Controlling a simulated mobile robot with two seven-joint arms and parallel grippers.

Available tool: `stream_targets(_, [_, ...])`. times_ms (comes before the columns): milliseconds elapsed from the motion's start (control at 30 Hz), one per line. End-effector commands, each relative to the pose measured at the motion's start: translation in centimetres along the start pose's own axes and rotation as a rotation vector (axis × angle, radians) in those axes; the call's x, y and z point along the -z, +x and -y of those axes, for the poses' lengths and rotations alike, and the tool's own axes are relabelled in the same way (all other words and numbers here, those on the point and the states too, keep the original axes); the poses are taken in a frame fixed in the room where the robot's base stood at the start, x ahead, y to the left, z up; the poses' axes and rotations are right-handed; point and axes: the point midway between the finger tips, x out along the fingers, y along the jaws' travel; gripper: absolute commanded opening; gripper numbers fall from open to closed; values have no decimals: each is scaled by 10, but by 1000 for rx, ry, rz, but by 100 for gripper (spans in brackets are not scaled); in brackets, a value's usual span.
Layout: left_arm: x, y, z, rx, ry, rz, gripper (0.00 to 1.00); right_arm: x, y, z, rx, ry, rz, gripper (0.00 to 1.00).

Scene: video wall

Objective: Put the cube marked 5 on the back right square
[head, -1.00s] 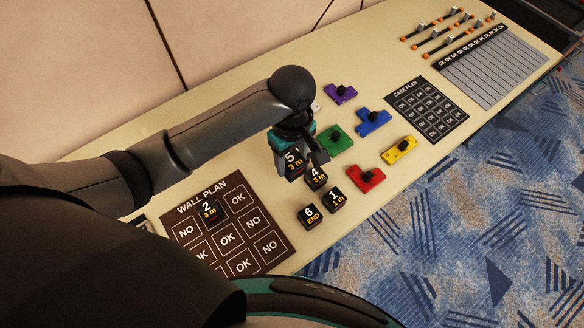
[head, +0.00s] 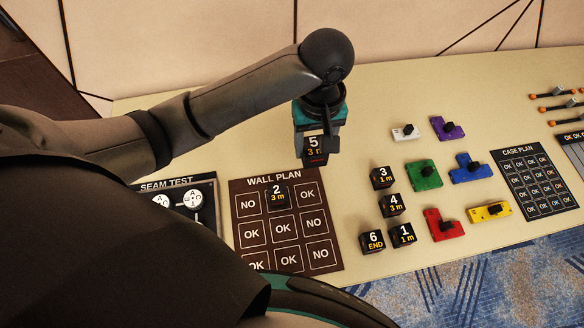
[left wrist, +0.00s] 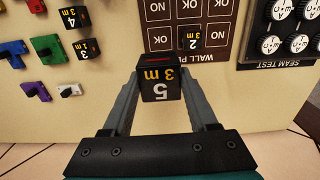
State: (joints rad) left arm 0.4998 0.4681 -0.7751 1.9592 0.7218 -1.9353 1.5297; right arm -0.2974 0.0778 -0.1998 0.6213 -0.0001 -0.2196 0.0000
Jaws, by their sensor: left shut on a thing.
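The cube marked 5 (head: 315,148) is black with white and yellow marks. My left gripper (head: 316,142) is shut on it and holds it above the table, behind the wall plan's back right corner. The cube also shows between the fingers in the left wrist view (left wrist: 160,77). The brown wall plan (head: 242,195) is a grid of OK and NO squares. Its back right square (head: 307,195) reads OK and is bare. The cube marked 2 (head: 277,196) sits on the back middle square. My right gripper is not in view.
Cubes marked 3 (head: 382,178), 4 (head: 392,205), 1 (head: 402,235) and 6 (head: 371,241) stand right of the plan. Coloured knobbed pieces, such as the green one (head: 423,175), lie further right. The seam test board (head: 208,225) is at the left. The table behind the plan is clear.

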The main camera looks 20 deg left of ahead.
Motion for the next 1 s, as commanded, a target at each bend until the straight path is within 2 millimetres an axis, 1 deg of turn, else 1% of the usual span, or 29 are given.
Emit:
stream_targets(67, [0, 9, 0, 2, 6, 1, 1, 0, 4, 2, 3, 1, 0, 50])
stream_targets(167, [-1, 30, 1, 5, 7, 3, 1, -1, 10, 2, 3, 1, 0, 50])
stream_targets(400, [-1, 96, 1, 5, 6, 1, 1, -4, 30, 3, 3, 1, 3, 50])
stream_targets(500, [0, 122, 2, 5, 6, 1, 1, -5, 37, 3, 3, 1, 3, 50])
stream_targets(600, [0, 141, 1, 2, 7, 0, 1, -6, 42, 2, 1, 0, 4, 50])
stream_targets(700, [0, 152, 0, 0, 7, -1, 1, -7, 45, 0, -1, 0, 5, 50])
stream_targets(867, [0, 161, 0, 0, 7, 0, 1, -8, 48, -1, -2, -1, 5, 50])
stream_targets(1000, [0, 181, 0, 1, 6, 0, 1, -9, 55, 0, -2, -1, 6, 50])
